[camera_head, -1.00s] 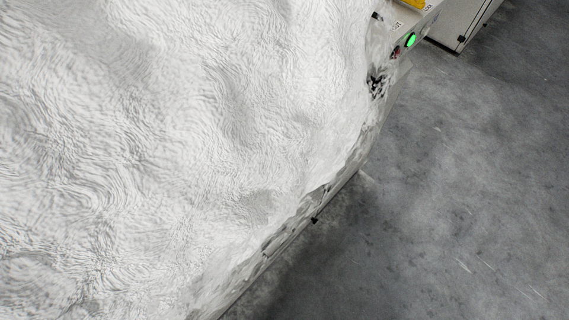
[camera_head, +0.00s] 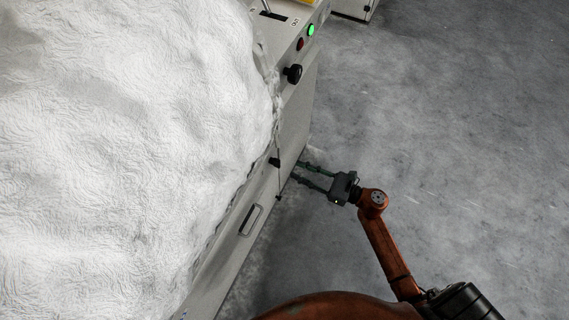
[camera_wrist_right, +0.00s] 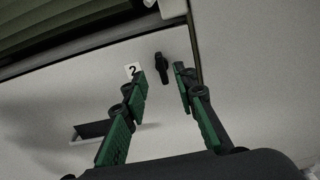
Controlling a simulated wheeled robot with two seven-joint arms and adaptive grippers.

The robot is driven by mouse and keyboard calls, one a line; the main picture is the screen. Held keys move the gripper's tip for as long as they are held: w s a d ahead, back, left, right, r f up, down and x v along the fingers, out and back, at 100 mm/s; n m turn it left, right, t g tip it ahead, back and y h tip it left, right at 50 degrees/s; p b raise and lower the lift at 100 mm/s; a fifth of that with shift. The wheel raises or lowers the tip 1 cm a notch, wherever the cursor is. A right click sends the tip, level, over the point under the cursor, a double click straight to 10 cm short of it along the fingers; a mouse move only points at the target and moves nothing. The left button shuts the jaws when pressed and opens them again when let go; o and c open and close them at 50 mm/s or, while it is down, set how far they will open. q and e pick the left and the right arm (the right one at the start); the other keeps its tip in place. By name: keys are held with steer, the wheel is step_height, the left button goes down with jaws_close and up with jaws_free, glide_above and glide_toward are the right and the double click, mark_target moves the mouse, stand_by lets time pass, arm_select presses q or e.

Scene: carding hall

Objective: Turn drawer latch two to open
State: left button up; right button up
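Latch two is a small black lever in the right wrist view (camera_wrist_right: 162,68), on a pale panel, roughly upright with a slight tilt. A "2" label (camera_wrist_right: 132,69) is to its left. In the head view a black latch (camera_head: 274,162) sticks out at the machine's side, partly beside the white fibre. My right gripper (camera_head: 299,171) is open and empty, its fingers pointing at this side panel. In the wrist view the latch shows between and beyond the two green-padded fingertips; I cannot tell that they touch it. My left gripper is out of view.
A drawer handle (camera_head: 250,220) is on the panel below the latch. A white fibre mass (camera_head: 110,150) covers the left. A black knob (camera_head: 292,74), a red button (camera_head: 300,44) and a green lit button (camera_head: 310,30) are above. Grey floor (camera_head: 450,130) is clear at right.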

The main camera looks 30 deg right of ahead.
mark_target(277, 163)
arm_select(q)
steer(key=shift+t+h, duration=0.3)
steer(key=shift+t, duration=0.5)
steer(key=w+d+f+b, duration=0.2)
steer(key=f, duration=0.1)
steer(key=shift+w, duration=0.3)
arm_select(e)
steer(key=x, duration=0.7)
steer(key=shift+w+a, duration=0.2)
steer(key=shift+f, duration=0.1)
steer(key=shift+c, duration=0.4)
jaws_close()
